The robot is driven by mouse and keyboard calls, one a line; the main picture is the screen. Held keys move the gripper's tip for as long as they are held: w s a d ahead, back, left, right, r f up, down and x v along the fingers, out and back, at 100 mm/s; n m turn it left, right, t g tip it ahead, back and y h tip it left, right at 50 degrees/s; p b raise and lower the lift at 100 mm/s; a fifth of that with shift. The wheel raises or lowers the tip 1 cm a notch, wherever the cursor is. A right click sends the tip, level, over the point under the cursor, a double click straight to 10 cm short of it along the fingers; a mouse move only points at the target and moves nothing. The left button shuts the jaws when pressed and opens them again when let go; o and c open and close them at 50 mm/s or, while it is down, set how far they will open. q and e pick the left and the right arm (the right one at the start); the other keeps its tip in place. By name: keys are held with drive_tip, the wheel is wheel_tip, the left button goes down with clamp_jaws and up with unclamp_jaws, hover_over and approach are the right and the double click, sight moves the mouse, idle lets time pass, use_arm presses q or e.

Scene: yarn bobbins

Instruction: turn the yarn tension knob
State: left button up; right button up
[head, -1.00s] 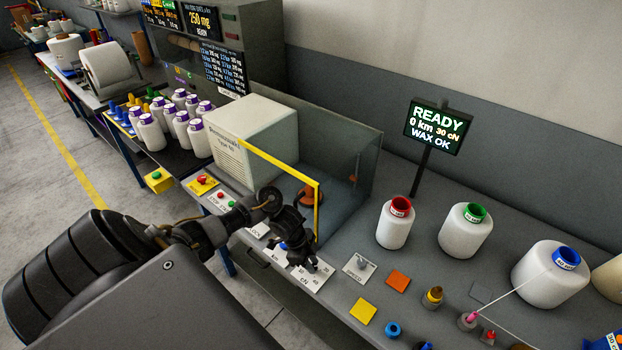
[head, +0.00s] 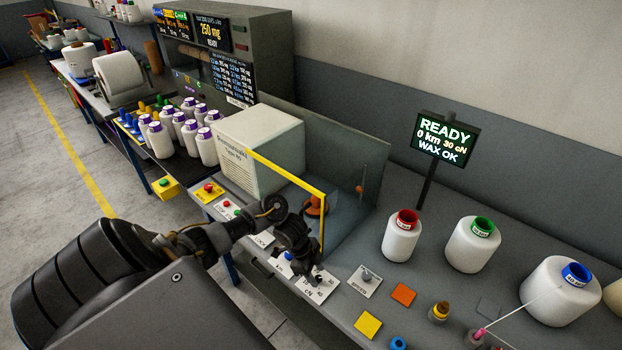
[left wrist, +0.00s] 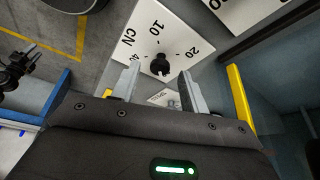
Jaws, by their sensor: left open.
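The tension knob (left wrist: 160,65) is small and dark, on a white dial plate (left wrist: 178,22) marked 10, 20, 40 and cN in the left wrist view. In the head view the dial plate (head: 326,285) lies at the bench's front edge, with my left gripper (head: 304,277) over it and hiding part of it. My left gripper is open. In the left wrist view its two fingers (left wrist: 158,88) stand apart, with the knob between and just beyond their tips. I cannot tell whether a finger touches it. My right gripper is not in view.
A yellow-edged clear guard (head: 322,225) stands right behind my left gripper. A small plate with a lever (head: 366,280), an orange square (head: 403,294) and a yellow square (head: 367,324) lie to the right. White bobbins (head: 401,240) stand farther back.

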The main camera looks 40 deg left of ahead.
use_arm(q)
drive_tip(key=v, duration=1)
